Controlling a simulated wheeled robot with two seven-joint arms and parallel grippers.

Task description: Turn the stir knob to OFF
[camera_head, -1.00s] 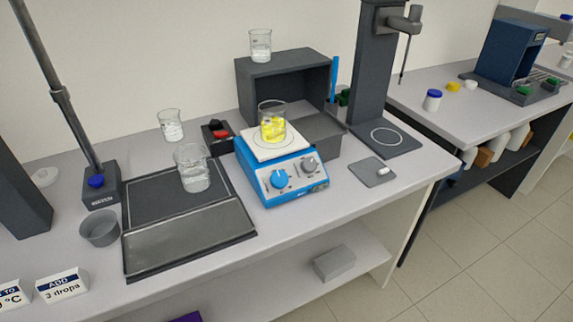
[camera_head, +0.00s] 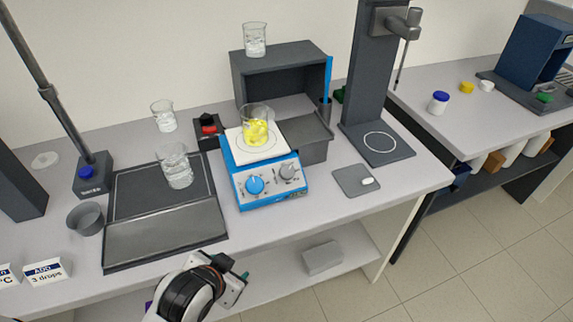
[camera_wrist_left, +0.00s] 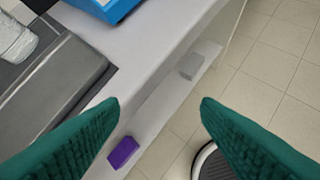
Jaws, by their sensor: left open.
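The blue hotplate stirrer (camera_head: 272,203) stands mid-bench with a white top. Its front panel has a blue knob (camera_head: 255,185) on the left and a grey knob (camera_head: 289,171) on the right; their labels are too small to read. A beaker of yellow liquid (camera_head: 256,130) stands on the top plate. My left gripper (camera_head: 242,277) is at the bench's front edge, below and in front of the stirrer, apart from both knobs. In the left wrist view it is open and empty (camera_wrist_left: 160,103), and a corner of the stirrer (camera_wrist_left: 112,8) shows at the top. My right gripper is out of view.
A dark tray (camera_head: 165,245) with a beaker (camera_head: 176,170) lies left of the stirrer. A grey pad (camera_head: 357,181) and a dark stand (camera_head: 378,150) are to its right. A grey block (camera_head: 322,258) sits on the lower shelf. The bench directly before the stirrer is clear.

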